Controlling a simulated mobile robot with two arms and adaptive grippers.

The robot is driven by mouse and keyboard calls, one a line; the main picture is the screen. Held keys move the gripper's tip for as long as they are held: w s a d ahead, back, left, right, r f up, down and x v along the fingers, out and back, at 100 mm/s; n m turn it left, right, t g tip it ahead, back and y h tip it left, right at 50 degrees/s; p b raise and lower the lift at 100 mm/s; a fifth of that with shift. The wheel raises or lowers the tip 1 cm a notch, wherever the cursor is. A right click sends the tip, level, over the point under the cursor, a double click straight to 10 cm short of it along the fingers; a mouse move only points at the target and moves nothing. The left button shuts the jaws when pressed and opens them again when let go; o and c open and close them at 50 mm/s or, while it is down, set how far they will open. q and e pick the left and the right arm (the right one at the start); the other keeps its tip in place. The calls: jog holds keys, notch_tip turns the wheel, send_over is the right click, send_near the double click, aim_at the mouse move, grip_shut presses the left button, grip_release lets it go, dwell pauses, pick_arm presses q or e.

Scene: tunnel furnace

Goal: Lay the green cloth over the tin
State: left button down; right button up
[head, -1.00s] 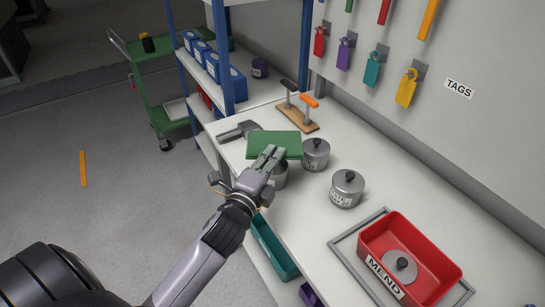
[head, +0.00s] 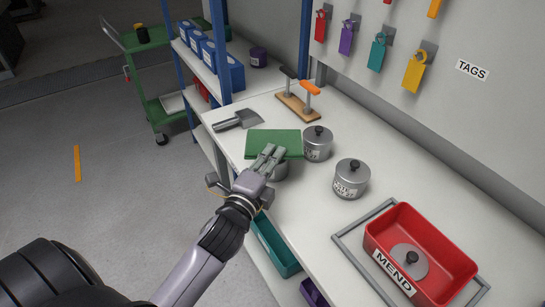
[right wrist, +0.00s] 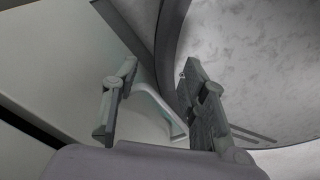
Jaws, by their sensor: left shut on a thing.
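The green cloth (head: 273,139) is a flat, stiff-looking rectangle over the bench. My left gripper (head: 268,157) is shut on its near edge. A grey tin (head: 281,171) shows below the cloth and behind the gripper; its top is hidden, and I cannot tell whether the cloth touches it. Two more grey tins with black-knobbed lids, one close by (head: 318,146) and one nearer (head: 350,180), stand to the right. My right gripper (right wrist: 160,105) is open in the right wrist view, its fingers apart with nothing held between them.
A red MEND bin (head: 447,235) with a grey lid (head: 409,261) inside stands at the bench's right. A scoop (head: 239,120) and a wooden stand with two handles (head: 296,104) lie behind the cloth. Blue-posted shelving (head: 223,60) rises at left. The bench (head: 300,205) is clear in front.

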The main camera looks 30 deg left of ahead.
pick_arm(q)
jog(key=shift+p, duration=0.3)
dwell(0.4)
dwell(0.6)
dwell(0.4)
jog(key=shift+f+b, duration=0.4)
jog(key=shift+f, duration=0.5)
dwell(0.4)
jog(key=c, duration=1.7)
grip_release()
jog(key=shift+o, duration=0.8)
jog(key=o, duration=0.5)
jog(key=shift+f, duration=0.1)
jog(key=shift+c, duration=0.2)
